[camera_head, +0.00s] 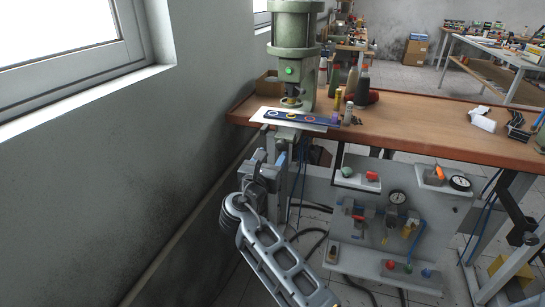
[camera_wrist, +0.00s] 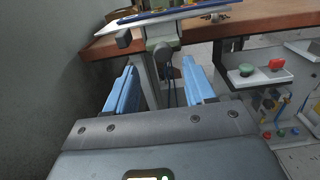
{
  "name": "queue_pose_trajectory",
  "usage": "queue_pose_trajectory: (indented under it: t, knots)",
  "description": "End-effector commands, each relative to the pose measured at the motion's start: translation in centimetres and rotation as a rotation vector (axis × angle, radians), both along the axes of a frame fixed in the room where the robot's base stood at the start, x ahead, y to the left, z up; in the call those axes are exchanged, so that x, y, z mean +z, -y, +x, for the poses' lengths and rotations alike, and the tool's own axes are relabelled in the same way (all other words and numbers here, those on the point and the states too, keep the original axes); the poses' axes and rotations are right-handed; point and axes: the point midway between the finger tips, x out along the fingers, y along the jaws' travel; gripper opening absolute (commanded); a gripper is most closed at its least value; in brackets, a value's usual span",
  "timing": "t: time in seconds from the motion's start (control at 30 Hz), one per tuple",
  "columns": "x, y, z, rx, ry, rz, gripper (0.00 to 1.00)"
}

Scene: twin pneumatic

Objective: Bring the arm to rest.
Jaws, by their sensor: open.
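My gripper (camera_head: 262,170) is raised in front of the table's left end, a little below the tabletop edge and close to the green press. In the wrist view its two blue fingers (camera_wrist: 162,92) stand wide apart with nothing between them. Beyond the gap are the table leg and a dark hanging cable, apart from the fingers. My arm reaches up from the bottom of the head view.
The green press (camera_head: 296,55) stands on the wooden table (camera_head: 430,125), with a white board (camera_head: 262,117) at its base. A pneumatic panel (camera_head: 350,240) with gauges and buttons is right of my arm. The grey wall (camera_head: 90,190) is close on the left.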

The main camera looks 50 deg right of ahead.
Motion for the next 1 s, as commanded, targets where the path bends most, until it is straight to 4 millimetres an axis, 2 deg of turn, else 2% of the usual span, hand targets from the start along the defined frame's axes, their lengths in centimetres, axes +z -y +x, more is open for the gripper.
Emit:
queue_pose_trajectory:
  t: [0.4, 0.47, 0.57, 0.67, 0.8, 1.0]
  knots:
    - [-0.1, 0.0, 0.0, 0.003, 0.001, 0.003, 0.54]
    - [-0.6, -0.2, -0.3, 0.015, 0.01, 0.014, 0.54]
    - [-2.6, -1.1, -1.3, 0.066, 0.052, 0.07, 0.54]
    - [-5.7, -2.8, -3.2, 0.151, 0.135, 0.179, 0.54]
    - [-10.0, -6.1, -6.8, 0.274, 0.288, 0.399, 0.54]
    - [-13.9, -11.4, -12.9, 0.379, 0.511, 0.761, 0.54]
